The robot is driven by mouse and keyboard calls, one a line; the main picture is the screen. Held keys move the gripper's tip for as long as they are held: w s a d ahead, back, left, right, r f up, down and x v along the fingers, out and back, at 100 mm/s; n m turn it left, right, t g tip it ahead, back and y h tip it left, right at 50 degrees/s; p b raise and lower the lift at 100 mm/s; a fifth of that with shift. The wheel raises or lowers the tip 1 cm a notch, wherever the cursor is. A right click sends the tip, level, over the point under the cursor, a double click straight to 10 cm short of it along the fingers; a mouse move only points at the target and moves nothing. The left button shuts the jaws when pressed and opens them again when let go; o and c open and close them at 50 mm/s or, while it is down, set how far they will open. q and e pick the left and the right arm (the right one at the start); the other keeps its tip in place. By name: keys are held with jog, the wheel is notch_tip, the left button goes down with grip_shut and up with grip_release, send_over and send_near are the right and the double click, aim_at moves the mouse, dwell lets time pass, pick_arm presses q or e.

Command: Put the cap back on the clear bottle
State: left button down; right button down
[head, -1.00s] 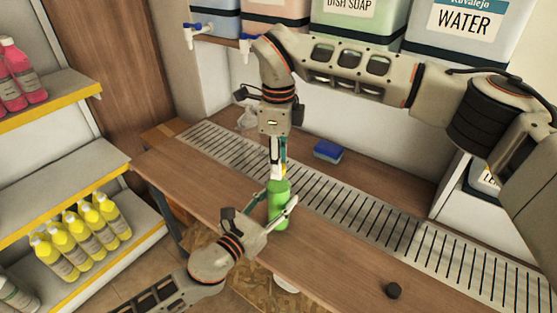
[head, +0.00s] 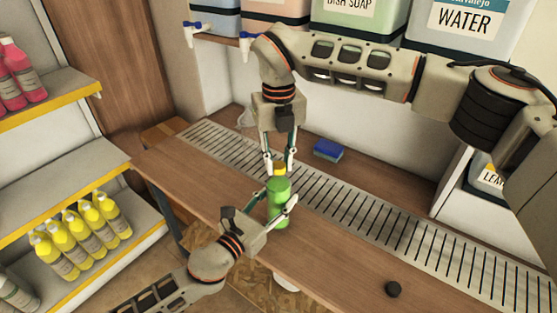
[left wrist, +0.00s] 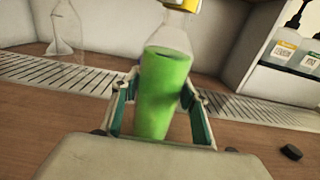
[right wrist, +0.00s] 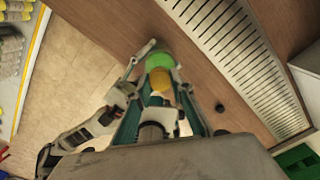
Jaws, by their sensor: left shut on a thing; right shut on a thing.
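The clear bottle (head: 279,203), filled with green liquid, stands upright near the front edge of the wooden counter. It also shows in the left wrist view (left wrist: 162,95). My left gripper (head: 280,205) is shut around its body from the front. The yellow cap (head: 280,170) is at the top of the bottle, and it shows from above in the right wrist view (right wrist: 160,79). My right gripper (head: 281,165) points down from above with its fingers shut on the cap. I cannot tell whether the cap is threaded on or only resting on the neck.
A slotted metal drain strip (head: 340,208) runs along the counter behind the bottle. A blue sponge (head: 327,150) lies behind it. A small black cap (head: 393,289) lies at the front right. A clear funnel (left wrist: 60,30) stands at the back. Large drums line the wall above.

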jog(key=c, duration=1.8)
grip_release()
jog(key=shift+o, duration=0.2)
jog(key=shift+r, duration=0.1)
jog(key=shift+r, duration=2.2)
jog(key=shift+c, duration=0.3)
jog(key=r+n, duration=0.1)
jog(key=n, duration=0.1)
jog(key=shift+r+n, duration=0.2)
jog(key=shift+n, duration=0.2)
notch_tip(320, 180, up, 2)
jog(key=n, duration=0.4)
